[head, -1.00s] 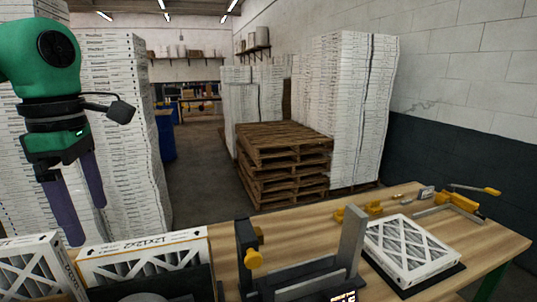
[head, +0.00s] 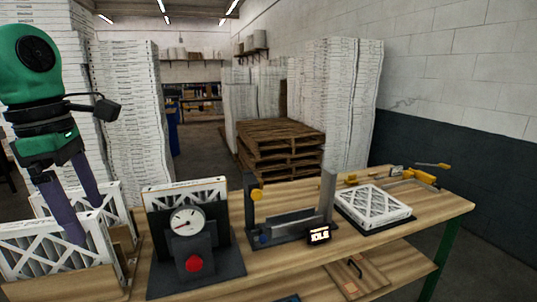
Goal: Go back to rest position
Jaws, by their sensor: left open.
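My left gripper (head: 86,221) hangs at the left of the head view, its two dark purple fingers apart and pointing down. Nothing shows between the fingers. It is in front of the boxed filters (head: 55,250) standing in a wooden holder at the table's left end; I cannot tell if it touches them. A boxed filter (head: 186,191) stands upright behind the dial gauge stand. Another filter (head: 375,206) lies flat on a dark pad at the right. My right gripper is out of view.
The wooden table (head: 445,205) carries a gauge stand (head: 192,262) with a red button, a dark metal fixture (head: 292,225) with a small display, and yellow clamps (head: 422,175). Pallets (head: 280,147) and tall stacks of boxes (head: 335,100) stand behind.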

